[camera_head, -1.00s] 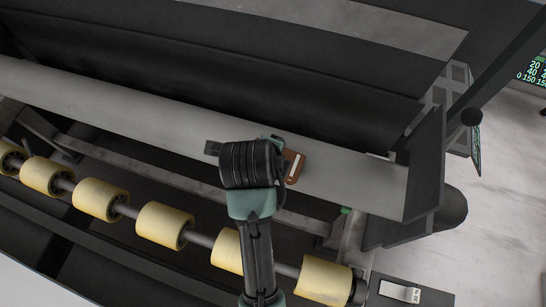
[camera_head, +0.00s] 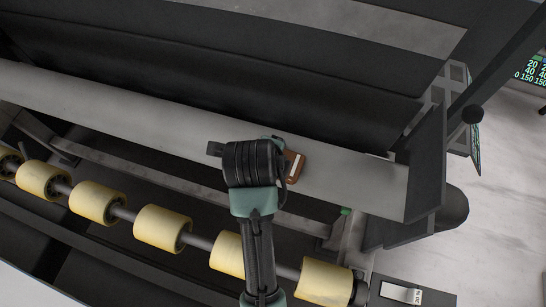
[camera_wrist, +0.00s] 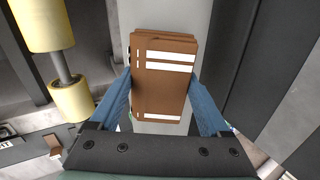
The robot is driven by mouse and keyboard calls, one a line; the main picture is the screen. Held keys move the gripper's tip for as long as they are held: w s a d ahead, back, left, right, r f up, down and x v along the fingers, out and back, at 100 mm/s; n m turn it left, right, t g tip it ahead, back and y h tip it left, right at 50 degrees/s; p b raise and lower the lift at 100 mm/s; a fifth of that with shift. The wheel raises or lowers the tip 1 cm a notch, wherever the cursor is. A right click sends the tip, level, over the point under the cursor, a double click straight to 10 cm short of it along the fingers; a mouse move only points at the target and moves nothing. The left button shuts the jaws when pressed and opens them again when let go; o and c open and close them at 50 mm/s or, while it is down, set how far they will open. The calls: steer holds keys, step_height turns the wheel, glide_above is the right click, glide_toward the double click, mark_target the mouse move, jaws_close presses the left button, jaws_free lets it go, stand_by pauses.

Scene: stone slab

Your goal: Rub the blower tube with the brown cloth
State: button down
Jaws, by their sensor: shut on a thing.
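The brown cloth (camera_wrist: 165,92) is a folded rectangular pad with white stripes. My gripper (camera_wrist: 161,80) is shut on it, with a blue finger along each side. In the head view, part of the cloth (camera_head: 291,180) shows at the right of my wrist; the rest of it and my fingertips are hidden. A long pale grey bar, apparently the blower tube (camera_head: 120,110), runs diagonally beneath my gripper. It also shows behind the cloth in the wrist view (camera_wrist: 171,14). I cannot tell whether the cloth touches it.
Several yellow rollers (camera_head: 162,228) on a shaft lie in front of the bar. A large black roll (camera_head: 300,105) lies just behind it. A dark upright end plate (camera_head: 427,160) stands at the bar's right end. Pale floor (camera_head: 510,200) is open at the right.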

mark_target(292, 167)
steer(key=shift+s+d+p, duration=0.2)
steer(key=shift+d+p, duration=0.05)
steer(key=shift+d, duration=0.4)
steer(key=shift+s+d+p, duration=0.25)
steer(key=shift+d+p, duration=0.05)
steer(key=shift+d, duration=0.3)
steer(key=shift+s+d+p, duration=0.2)
steer(key=shift+d+p, duration=0.05)
steer(key=shift+d, duration=0.4)
steer(key=shift+w+a+f, duration=0.1)
steer(key=shift+w+a, duration=0.1)
steer(key=shift+a, duration=0.5)
steer(key=shift+w+a+f, duration=0.1)
steer(key=shift+w+a, duration=0.1)
steer(key=shift+a, duration=0.5)
steer(key=shift+w+a, duration=0.2)
steer(key=shift+a, duration=0.5)
